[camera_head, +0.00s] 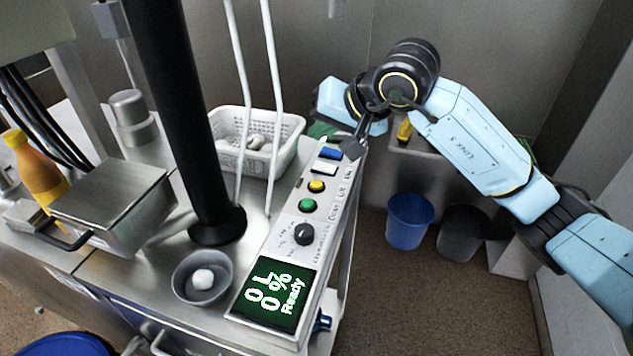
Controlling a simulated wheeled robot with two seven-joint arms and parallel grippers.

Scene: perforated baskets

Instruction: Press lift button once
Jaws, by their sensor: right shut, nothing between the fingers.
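The control panel (283,250) is a long sloped strip on the front edge of the steel machine. It carries a blue button (331,153) at its far end, then a white button (324,168), a yellow button (317,186), a green button (307,205) and a black knob (303,233). Small labels run beside them; I cannot tell for sure which button is marked lift. The green screen (272,298) reads 0 and Ready. My right gripper (353,148) is shut and empty, pointing down just right of the blue button; contact cannot be told. My left gripper is out of view.
A white perforated basket (246,145) with pale round items stands behind the panel. A black column (180,110) rises from the steel top, near a grey bowl (203,277) holding a white ball. Blue (410,222) and dark (462,233) bins stand on the floor at right.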

